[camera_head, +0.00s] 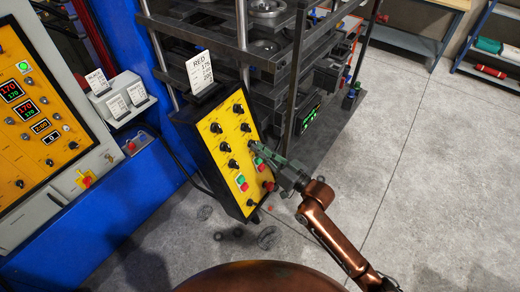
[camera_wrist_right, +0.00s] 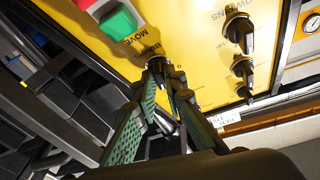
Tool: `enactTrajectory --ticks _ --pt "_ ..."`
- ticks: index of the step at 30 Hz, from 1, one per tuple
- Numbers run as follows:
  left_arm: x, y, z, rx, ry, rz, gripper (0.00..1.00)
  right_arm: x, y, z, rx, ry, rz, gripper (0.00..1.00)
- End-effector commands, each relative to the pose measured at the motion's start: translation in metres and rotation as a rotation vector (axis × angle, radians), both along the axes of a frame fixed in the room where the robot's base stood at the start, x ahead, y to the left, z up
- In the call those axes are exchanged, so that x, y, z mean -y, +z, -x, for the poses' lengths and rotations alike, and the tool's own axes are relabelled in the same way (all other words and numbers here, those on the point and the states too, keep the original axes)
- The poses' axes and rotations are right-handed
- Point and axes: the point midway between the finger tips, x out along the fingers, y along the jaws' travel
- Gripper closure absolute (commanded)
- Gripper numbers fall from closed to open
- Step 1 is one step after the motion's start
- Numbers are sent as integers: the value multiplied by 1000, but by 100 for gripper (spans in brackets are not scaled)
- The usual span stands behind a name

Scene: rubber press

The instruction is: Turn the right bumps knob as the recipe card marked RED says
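The yellow control box (camera_head: 226,160) stands in the middle of the head view, with several black knobs. The card marked RED (camera_head: 201,72) stands upright on top of it; its small figures are hard to read. My right gripper (camera_head: 256,150) reaches the box's right side from the lower right. In the right wrist view the bumps knob (camera_wrist_right: 157,64) sits beside its printed label. My right gripper's fingertips (camera_wrist_right: 163,76) close in on both sides of this knob and appear to touch it. They partly hide the knob, so its pointer is unclear. My left gripper is not in view.
Other black knobs (camera_wrist_right: 240,28) and a green button (camera_wrist_right: 117,22) lie close to the fingers. The dark press frame (camera_head: 300,80) rises behind the box. The floor at right is clear.

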Motion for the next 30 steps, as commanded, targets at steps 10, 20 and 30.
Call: enactTrajectory --ticks 10,20,30 --pt "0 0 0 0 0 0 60 0 0 0 -1 0 -1 75" --pt "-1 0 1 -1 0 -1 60 19 -4 17 -1 -1 2 75" --pt "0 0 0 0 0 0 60 68 -12 64 -2 1 4 75"
